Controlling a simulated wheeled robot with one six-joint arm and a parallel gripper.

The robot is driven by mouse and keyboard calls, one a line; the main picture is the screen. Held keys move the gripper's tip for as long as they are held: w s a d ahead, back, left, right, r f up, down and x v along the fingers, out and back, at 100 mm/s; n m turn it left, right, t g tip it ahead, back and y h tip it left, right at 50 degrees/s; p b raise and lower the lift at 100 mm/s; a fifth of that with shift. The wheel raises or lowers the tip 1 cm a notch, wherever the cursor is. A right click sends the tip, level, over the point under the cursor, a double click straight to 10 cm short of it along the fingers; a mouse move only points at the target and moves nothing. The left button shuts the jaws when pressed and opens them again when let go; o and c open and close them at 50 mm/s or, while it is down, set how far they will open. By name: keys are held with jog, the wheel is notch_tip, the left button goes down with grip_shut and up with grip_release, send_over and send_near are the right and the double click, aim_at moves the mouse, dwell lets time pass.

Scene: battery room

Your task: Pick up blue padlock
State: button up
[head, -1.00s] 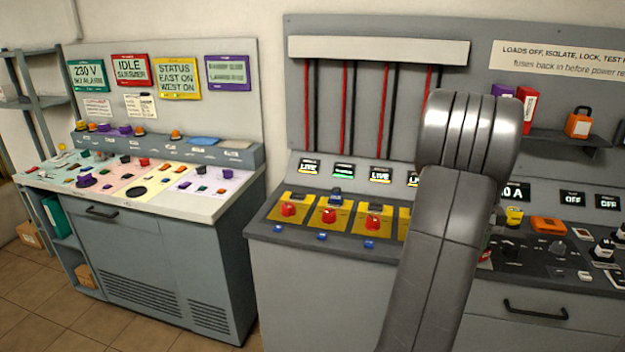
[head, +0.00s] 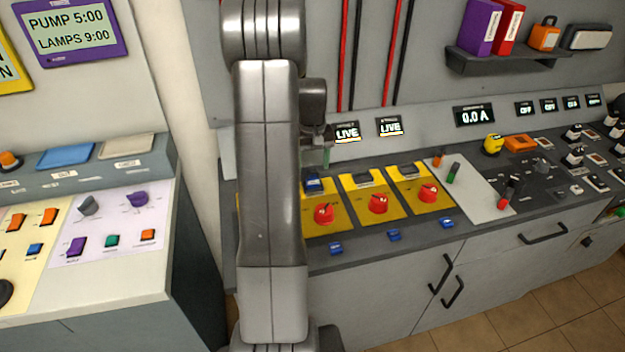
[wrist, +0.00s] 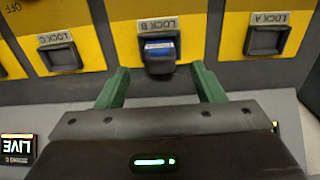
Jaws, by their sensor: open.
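The blue padlock (wrist: 160,50) sits in the slot marked LOCK B on a yellow plate in the wrist view. In the head view it shows as a small blue block (head: 312,183) at the top of a yellow plate, just right of my arm. My gripper (wrist: 160,75) is open and empty. Its two green fingers stand left and right of the padlock, with a gap on each side. I cannot tell how far above it they are. In the head view my gripper (head: 327,158) is partly hidden beside my arm, near the padlock.
Empty dark slots LOCK C (wrist: 59,57) and LOCK A (wrist: 267,40) flank the padlock. Red knobs (head: 377,204) stand on the yellow plates, and blue pieces (head: 393,235) lie along the front edge. LIVE displays (head: 390,127) line the sloped back panel.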

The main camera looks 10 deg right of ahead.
aim_at(313, 170)
jog(key=f+p, duration=0.1)
jog(key=f, duration=0.3)
jog(key=shift+s+f, duration=0.2)
jog(key=shift+f, duration=0.35)
jog(key=shift+c, duration=0.2)
jog(key=c, duration=1.1)
